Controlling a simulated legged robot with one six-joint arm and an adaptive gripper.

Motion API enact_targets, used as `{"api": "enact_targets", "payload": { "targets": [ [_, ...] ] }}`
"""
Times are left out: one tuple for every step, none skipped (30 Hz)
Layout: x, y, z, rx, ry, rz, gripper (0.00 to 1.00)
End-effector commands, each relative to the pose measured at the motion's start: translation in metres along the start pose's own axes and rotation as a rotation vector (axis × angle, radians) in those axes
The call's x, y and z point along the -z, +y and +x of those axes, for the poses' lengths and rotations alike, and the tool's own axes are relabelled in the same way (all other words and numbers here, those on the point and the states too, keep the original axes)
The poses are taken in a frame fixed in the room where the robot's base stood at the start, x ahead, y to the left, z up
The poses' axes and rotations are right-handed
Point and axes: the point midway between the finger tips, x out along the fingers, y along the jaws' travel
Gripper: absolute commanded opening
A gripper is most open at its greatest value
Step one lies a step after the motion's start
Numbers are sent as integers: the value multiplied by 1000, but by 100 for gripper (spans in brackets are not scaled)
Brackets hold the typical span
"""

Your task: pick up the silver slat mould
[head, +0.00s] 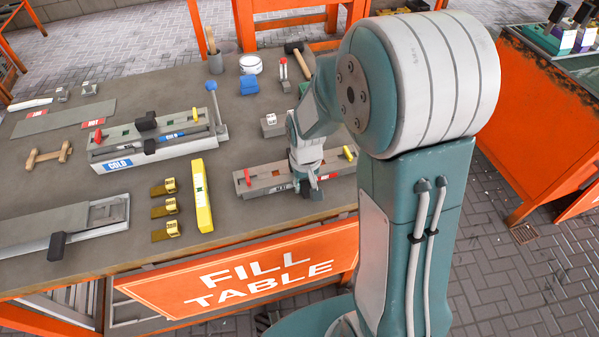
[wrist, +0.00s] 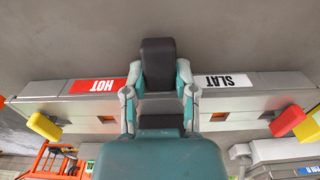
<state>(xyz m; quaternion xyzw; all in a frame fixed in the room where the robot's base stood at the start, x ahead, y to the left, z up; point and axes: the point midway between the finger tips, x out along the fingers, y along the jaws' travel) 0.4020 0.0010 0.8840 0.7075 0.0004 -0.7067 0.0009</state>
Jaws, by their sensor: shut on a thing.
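The silver slat mould (head: 262,184) is a long grey bar at the front right of the table. It has a red grip at its left end and a yellow one at its right end in the head view. In the wrist view the mould (wrist: 255,103) runs across the picture with a red HOT label and a white SLAT label. My gripper (head: 308,187) is over its middle. In the wrist view my gripper (wrist: 158,85) has a finger on each side of the mould's black handle (wrist: 158,62) and is shut on it. I cannot tell whether the mould touches the table.
A longer mould with a COLD label (head: 120,164) stands to the left. A yellow level (head: 202,195) and several brass pieces (head: 164,208) lie between. A small grey block (head: 273,125) and a mallet (head: 300,58) are behind. The orange FILL TABLE sign (head: 245,275) hangs in front.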

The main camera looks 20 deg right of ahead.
Motion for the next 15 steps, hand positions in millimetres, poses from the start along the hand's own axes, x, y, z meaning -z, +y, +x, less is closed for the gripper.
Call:
{"api": "enact_targets", "payload": {
  "targets": [
    [1,0,0,0,2,0,0],
    [1,0,0,0,2,0,0],
    [1,0,0,0,2,0,0],
    [1,0,-1,0,2,0,0],
    [1,0,-2,0,2,0,0],
    [1,0,-4,0,3,0,0],
    [1,0,-6,0,3,0,0],
    [1,0,-8,0,3,0,0],
    [1,0,-13,0,5,0,0],
    [2,0,-18,0,7,0,0],
    [1,0,-23,0,7,0,0],
    [2,0,-31,0,9,0,0],
    [0,0,-36,0,8,0,0],
    [-4,0,-39,0,7,0,0],
    [-9,1,-44,0,7,0,0]
  ]
}}
